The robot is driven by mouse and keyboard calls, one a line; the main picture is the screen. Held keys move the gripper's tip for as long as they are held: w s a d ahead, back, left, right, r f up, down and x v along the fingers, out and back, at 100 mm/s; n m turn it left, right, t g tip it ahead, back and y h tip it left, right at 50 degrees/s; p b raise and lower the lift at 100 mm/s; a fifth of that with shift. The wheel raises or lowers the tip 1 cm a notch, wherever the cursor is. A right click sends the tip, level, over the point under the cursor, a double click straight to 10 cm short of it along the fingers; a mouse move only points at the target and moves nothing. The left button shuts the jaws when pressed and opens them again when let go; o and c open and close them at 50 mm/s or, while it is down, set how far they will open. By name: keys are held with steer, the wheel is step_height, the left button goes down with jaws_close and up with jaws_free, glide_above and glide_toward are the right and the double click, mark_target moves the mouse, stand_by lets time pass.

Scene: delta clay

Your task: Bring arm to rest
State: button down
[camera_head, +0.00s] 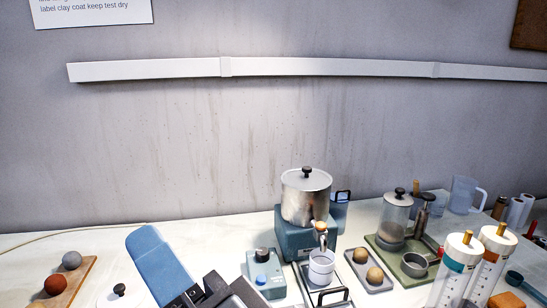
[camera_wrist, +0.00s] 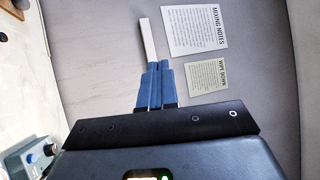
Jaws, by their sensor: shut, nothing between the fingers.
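My gripper (camera_wrist: 158,66) shows in the wrist view with its two blue fingers side by side, shut and empty. It is raised in front of the grey wall (camera_wrist: 245,110). In the head view my gripper (camera_head: 146,236) shows at the bottom left of centre as a blue finger with dark parts behind it. It is over the pale worktop (camera_head: 60,240), apart from the objects there. The rest of the arm is mostly out of the picture.
A steel pot (camera_head: 305,200) stands on a blue machine (camera_head: 292,240) right of my gripper. A wooden tray (camera_head: 68,285) with balls is at the left. A green tray (camera_head: 412,268), a clear jug (camera_head: 464,194) and upright cylinders (camera_head: 456,272) crowd the right. A white rail (camera_head: 300,68) crosses the wall.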

steer(key=s+d+f+m+t+h, duration=0.2)
steer(key=s+d+f+h, duration=0.1)
steer(key=d+f+h, duration=0.45)
steer(key=s+d+f+m+t+h, duration=0.1)
steer(key=s+d+f+t+h, duration=0.1)
steer(key=d+f+h, duration=0.55)
steer(key=s+d+f+n+g+h, duration=0.1)
steer(key=s+d+f+n, duration=0.3)
steer(key=s+d, duration=0.5)
steer(key=s+d+f+n+g+h, duration=0.1)
steer(key=s+d+f+n, duration=0.3)
steer(key=s+d, duration=0.5)
steer(key=shift+s+d+f+n+g, duration=0.2)
steer(key=shift+s+n+g, duration=0.15)
steer(key=shift+s, duration=0.3)
